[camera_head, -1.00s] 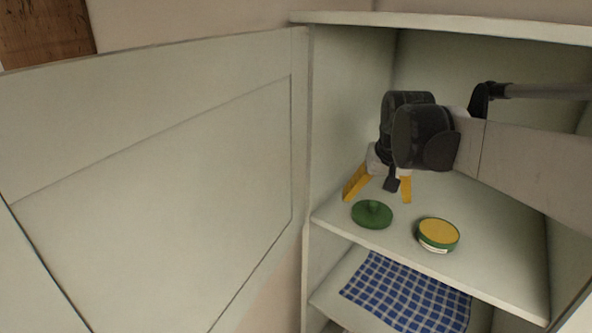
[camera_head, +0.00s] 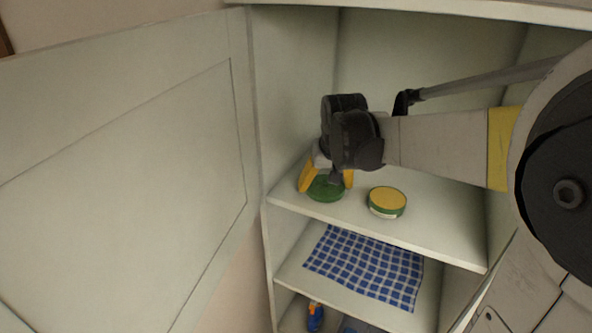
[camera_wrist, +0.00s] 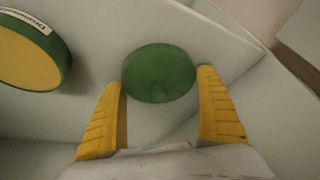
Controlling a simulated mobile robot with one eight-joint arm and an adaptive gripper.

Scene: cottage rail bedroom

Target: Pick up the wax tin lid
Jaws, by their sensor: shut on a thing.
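The wax tin lid (camera_head: 325,190) is a round green disc at the front left of the upper shelf. It also shows in the wrist view (camera_wrist: 159,73), between the two yellow fingers. My gripper (camera_head: 327,182) reaches down over the lid, with a finger on either side of its rim, and is shut on it. I cannot tell whether the lid is clear of the shelf. The knob seen on it earlier is not distinct now. The open wax tin (camera_head: 387,201), green with yellow contents and a white label, stands to the right, apart from the gripper.
The upper shelf (camera_head: 440,236) is bare right of the tin. The cabinet's left side wall (camera_head: 292,90) is close to the gripper, and the open door (camera_head: 120,180) is further left. A blue checked cloth (camera_head: 365,265) lies on the shelf below. A blue bottle (camera_head: 315,317) stands lower.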

